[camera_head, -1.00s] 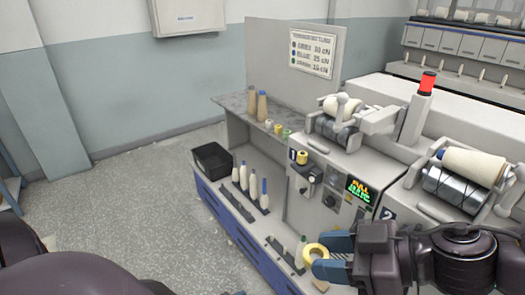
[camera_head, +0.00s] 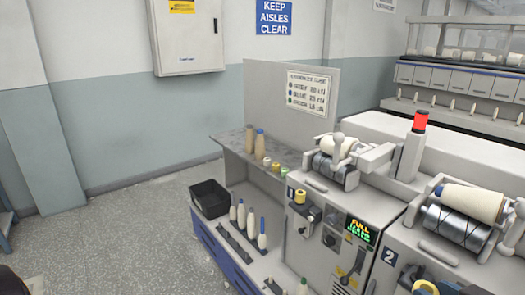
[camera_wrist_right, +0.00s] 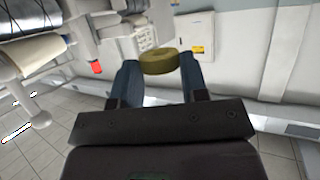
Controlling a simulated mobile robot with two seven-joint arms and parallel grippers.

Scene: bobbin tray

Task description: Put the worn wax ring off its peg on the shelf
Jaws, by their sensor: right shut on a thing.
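A yellow wax ring (camera_wrist_right: 158,62) is held between the fingertips of my right gripper (camera_wrist_right: 160,72), which is shut on it, in the right wrist view. Another yellow ring (camera_head: 300,197) sits on the front of machine unit 1. I cannot tell any wear on the rings. My left gripper is out of view.
Below are a black bin (camera_head: 209,198) and several bobbins on pegs (camera_head: 251,226). The machine (camera_head: 330,215) with winding drums stands to the right.

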